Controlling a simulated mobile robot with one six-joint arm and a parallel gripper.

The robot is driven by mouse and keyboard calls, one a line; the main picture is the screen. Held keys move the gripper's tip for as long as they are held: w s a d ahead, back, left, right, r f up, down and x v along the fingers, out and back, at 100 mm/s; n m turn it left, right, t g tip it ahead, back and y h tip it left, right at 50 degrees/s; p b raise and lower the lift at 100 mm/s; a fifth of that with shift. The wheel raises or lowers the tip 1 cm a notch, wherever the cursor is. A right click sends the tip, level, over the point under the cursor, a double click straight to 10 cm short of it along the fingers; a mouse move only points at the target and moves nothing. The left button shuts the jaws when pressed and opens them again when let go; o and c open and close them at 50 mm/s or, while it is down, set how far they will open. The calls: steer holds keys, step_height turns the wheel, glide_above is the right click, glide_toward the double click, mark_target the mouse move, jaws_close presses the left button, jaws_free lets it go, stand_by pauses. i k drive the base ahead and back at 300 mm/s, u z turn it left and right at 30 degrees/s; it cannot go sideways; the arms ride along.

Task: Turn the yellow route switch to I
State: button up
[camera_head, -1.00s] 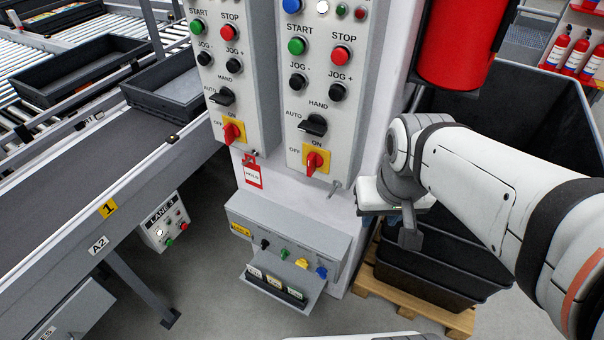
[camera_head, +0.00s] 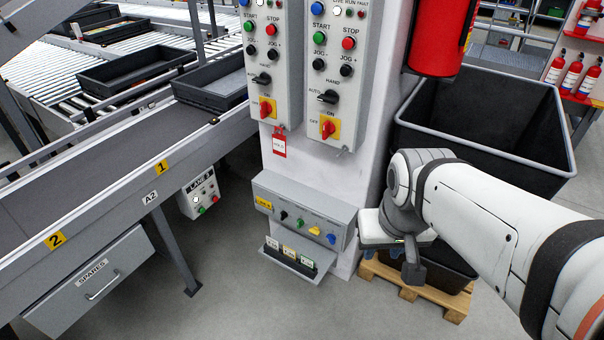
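The yellow route switch (camera_head: 314,230) is a small knob on the sloped face of a low grey control box (camera_head: 345,217) at the foot of the white column. It sits in a row with a black knob (camera_head: 284,215), a green knob (camera_head: 300,222) and a blue knob (camera_head: 331,238). The knob's setting and any I mark are too small to read. My gripper (camera_head: 413,272) hangs to the right of the box, apart from the switch, in front of the black bins. Its fingers overlap from this side, so I cannot tell whether it is open.
A small ledge with labelled cards (camera_head: 290,255) sits below the knobs. Two upper panels (camera_head: 337,60) carry buttons and red switches. A conveyor (camera_head: 110,165) runs at left. A large black bin (camera_head: 490,150) and a pallet (camera_head: 420,293) are at right. Floor before the box is clear.

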mark_target(315, 229)
steer(key=u, duration=0.15)
steer(key=i, duration=1)
steer(key=u, duration=1.9)
steer(key=k, duration=1.35)
steer(key=z, duration=0.25)
steer(key=i, duration=1)
steer(key=z, duration=0.05)
